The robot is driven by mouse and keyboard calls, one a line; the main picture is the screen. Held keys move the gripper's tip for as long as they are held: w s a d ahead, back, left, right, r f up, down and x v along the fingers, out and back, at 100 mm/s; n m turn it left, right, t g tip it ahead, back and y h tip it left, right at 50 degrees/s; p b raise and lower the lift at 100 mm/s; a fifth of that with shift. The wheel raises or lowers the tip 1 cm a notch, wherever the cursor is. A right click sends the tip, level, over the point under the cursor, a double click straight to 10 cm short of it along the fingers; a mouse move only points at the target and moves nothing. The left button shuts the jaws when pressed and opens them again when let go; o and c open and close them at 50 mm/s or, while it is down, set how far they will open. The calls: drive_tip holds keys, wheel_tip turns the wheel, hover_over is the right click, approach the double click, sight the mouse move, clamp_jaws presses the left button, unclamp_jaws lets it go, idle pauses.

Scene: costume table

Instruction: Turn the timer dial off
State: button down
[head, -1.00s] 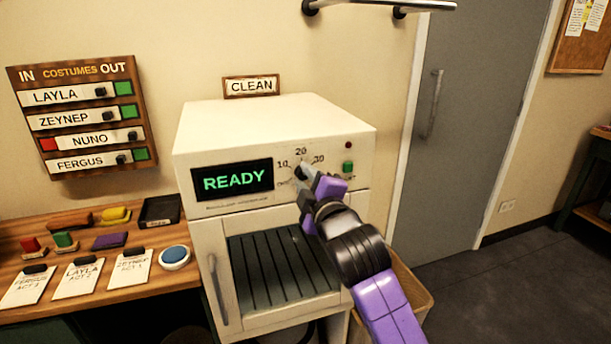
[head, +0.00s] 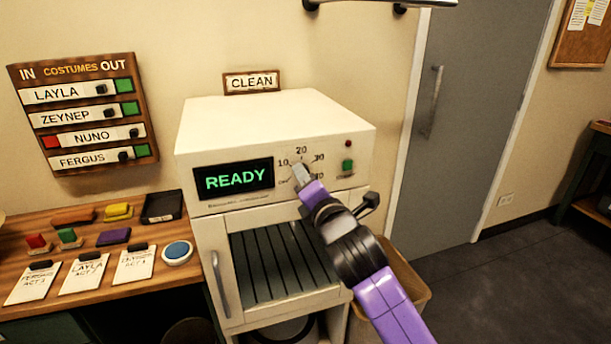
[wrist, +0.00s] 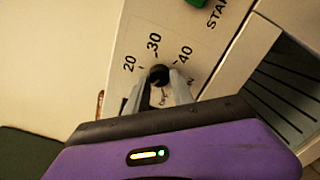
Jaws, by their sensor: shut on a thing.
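The timer dial is a small dark knob on the front panel of the white machine (head: 275,110). In the head view my gripper (head: 300,173) covers most of it. In the wrist view the dark dial (wrist: 159,75) sits between the two grey fingertips of my gripper (wrist: 158,88), which are shut on it. The printed marks 20, 30 and 40 show around it in the wrist view. Where the dial points is hidden. The machine's display (head: 233,180) reads READY in green.
A green button (head: 347,166) and a red light (head: 348,143) sit right of the dial. The slatted compartment (head: 280,265) is below. The wooden table (head: 110,225) at left holds cards, coloured blocks and a blue round button (head: 177,252). A bin (head: 405,290) stands at lower right.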

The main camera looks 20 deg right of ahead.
drive_tip(key=n+p, duration=0.3)
drive_tip(key=n, duration=0.8)
drive_tip(key=shift+d+f, duration=0.1)
drive_tip(key=shift+f, duration=0.05)
drive_tip(key=shift+p, duration=0.3)
drive_tip(key=c, duration=1.1)
unclamp_jaws()
drive_tip(key=shift+s+b, duration=0.8)
drive_tip(key=shift+s, duration=3.1)
